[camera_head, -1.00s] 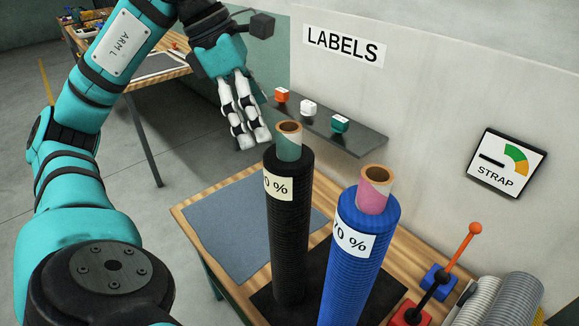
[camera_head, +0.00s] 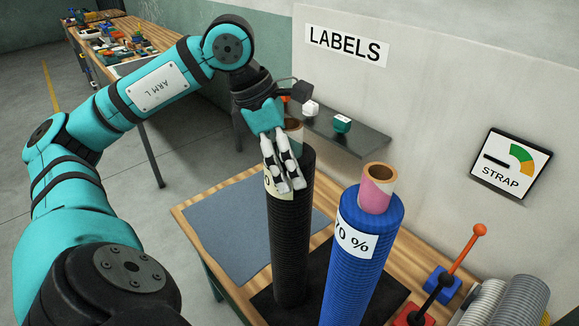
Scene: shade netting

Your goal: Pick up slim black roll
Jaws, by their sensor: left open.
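The slim black roll (camera_head: 291,240) stands upright on a black mat (camera_head: 385,302) on the wooden table. Its white label and the core at its top are partly hidden behind my left gripper (camera_head: 291,188). The left gripper points down in front of the upper part of the roll, as seen from the head. Its pale fingers are open; I cannot tell whether they touch the roll. My right gripper is not in view.
A thick blue roll (camera_head: 365,260) with a pink core stands close on the right. A grey-blue sheet (camera_head: 240,225) lies at left on the table (camera_head: 185,211). A wall shelf (camera_head: 350,137) holds small boxes behind. A strap tool (camera_head: 440,285) and grey rolls (camera_head: 505,302) are at right.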

